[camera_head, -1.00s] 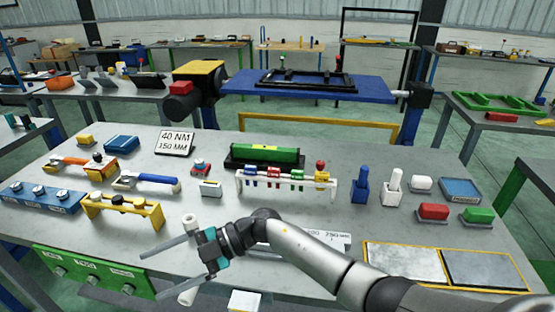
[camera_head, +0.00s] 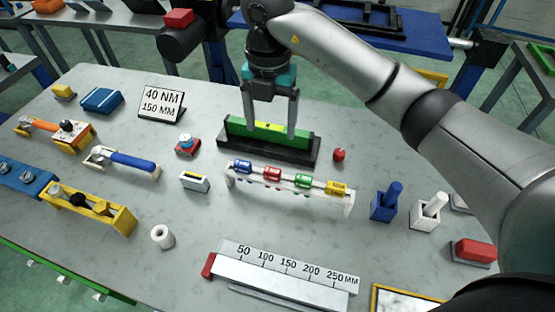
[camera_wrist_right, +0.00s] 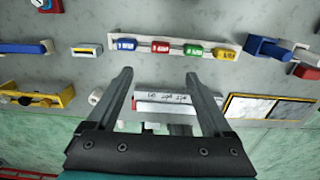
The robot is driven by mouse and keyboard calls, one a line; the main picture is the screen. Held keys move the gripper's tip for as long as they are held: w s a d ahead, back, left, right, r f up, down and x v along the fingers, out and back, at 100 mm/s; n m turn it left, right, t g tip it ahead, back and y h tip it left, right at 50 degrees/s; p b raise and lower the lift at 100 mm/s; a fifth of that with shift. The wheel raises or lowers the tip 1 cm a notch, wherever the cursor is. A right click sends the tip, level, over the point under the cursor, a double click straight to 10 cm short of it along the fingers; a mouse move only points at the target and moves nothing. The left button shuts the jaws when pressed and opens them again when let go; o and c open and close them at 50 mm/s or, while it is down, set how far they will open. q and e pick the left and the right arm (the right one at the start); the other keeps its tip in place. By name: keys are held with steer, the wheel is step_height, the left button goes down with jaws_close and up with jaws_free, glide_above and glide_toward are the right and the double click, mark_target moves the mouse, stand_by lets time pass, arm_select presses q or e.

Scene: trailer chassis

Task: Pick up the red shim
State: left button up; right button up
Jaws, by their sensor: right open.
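The red shim (camera_head: 272,173) is a small red block on a low white rack (camera_head: 300,196), between a blue shim (camera_head: 242,167) and a green shim (camera_head: 303,181). A yellow one (camera_head: 336,187) sits at the right end. In the right wrist view the red shim (camera_wrist_right: 160,47) shows at the top, beyond the fingertips. My right gripper (camera_head: 271,126) is open and empty, pointing down. In the head view its fingers overlap the green level behind the rack. It also shows open in the wrist view (camera_wrist_right: 157,73), apart from the shim. My left gripper is not in view.
A green level (camera_head: 240,128) in a black holder stands behind the rack. A red ball-shaped knob (camera_head: 339,155) is to its right. A ruler block (camera_head: 285,278) lies in front. Blue (camera_head: 384,205) and white (camera_head: 428,212) holders stand at right. A white cylinder (camera_head: 162,237) stands front left.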

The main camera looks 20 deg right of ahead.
glide_above(272, 170)
steer(key=f, duration=0.9)
steer(key=shift+s+a+f, duration=0.15)
steer(key=shift+s+f, duration=0.05)
steer(key=shift+s, duration=0.1)
steer(key=shift+w+f, duration=0.2)
steer(key=shift+f, duration=2.45)
jaws_close()
